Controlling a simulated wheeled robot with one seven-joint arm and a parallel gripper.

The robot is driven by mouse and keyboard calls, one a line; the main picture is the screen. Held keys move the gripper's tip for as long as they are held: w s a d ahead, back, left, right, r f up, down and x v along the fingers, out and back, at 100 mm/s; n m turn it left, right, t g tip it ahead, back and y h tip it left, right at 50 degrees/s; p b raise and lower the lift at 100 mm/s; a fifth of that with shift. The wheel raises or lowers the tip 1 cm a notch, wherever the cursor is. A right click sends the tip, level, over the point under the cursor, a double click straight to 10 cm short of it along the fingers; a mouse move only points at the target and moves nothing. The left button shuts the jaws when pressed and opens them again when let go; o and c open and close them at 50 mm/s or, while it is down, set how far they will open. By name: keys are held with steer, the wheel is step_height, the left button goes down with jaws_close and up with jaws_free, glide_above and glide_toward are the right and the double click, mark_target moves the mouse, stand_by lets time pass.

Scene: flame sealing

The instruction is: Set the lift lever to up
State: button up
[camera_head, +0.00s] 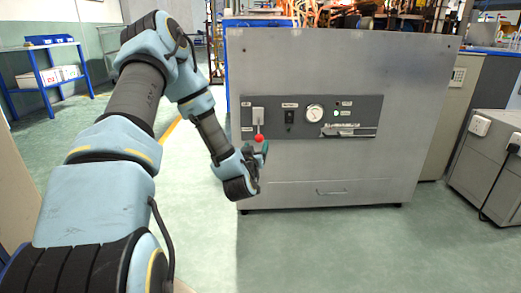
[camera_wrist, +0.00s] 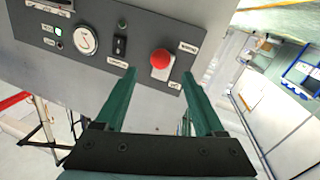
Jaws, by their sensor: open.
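The lift lever has a round red knob (camera_head: 259,138) and sits on a pale plate at the left of the grey control panel (camera_head: 365,104). The knob is at the lower end of the plate, beside the lower label. In the wrist view the red knob (camera_wrist: 162,59) appears between my fingertips, close to them; I cannot tell whether they touch it. My gripper (camera_wrist: 159,73) is open, with two green fingers. In the head view my gripper (camera_head: 265,150) is just below and right of the knob, partly hidden by my wrist.
Right of the lever are a black switch (camera_head: 290,117), a round gauge (camera_head: 315,113), a lit green lamp (camera_head: 336,113) and a horizontal handle (camera_head: 348,132). The panel is on a metal cabinet (camera_head: 330,60). A blue shelf (camera_head: 50,75) stands far left. The floor in front is clear.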

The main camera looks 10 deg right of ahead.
mark_target(259, 130)
steer(key=b+x, duration=0.2)
steer(key=x, duration=0.9)
steer(key=shift+b, duration=0.35)
steer(key=shift+s+f, duration=0.1)
jaws_close()
stand_by(0.9)
